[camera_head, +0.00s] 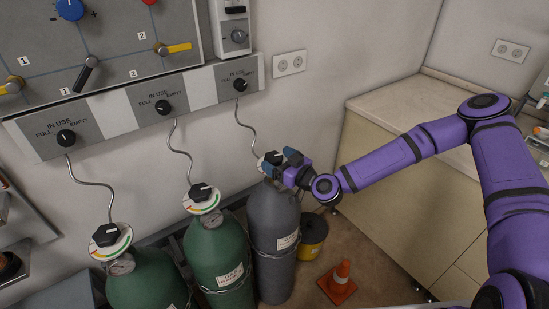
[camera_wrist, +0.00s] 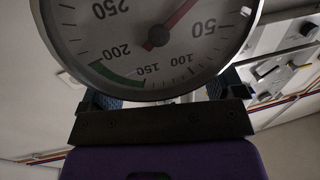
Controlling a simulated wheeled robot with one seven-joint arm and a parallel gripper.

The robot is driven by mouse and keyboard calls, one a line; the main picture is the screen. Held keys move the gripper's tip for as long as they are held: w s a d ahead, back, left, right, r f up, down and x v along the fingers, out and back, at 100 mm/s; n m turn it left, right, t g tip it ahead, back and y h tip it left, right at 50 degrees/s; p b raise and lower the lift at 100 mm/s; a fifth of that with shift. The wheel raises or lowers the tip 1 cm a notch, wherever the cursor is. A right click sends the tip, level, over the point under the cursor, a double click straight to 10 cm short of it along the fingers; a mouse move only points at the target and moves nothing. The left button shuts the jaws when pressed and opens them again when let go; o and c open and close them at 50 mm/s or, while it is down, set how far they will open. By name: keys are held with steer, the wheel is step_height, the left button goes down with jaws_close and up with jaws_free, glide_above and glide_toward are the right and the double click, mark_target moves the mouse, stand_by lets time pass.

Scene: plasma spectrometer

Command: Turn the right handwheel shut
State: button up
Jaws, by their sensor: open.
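The right handwheel (camera_head: 272,157) is a dark knob over a pale disc on top of the grey gas cylinder (camera_head: 275,220). In the head view my gripper (camera_head: 282,161) is at this handwheel from the right and hides part of it. My gripper is open. In the wrist view its fingers (camera_wrist: 162,92) show at either side behind a large round pressure gauge (camera_wrist: 155,45). The gauge face is upside down, with a red needle and a green band. The gauge hides the handwheel there, so I cannot tell whether the fingers touch it.
Two green cylinders (camera_head: 222,252) with similar handwheels (camera_head: 202,193) stand to the left. A wall panel (camera_head: 150,105) with selector knobs is above, joined by thin hoses.

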steer(key=shift+x, duration=0.85)
steer(key=c, duration=0.9)
steer(key=shift+c, duration=0.2)
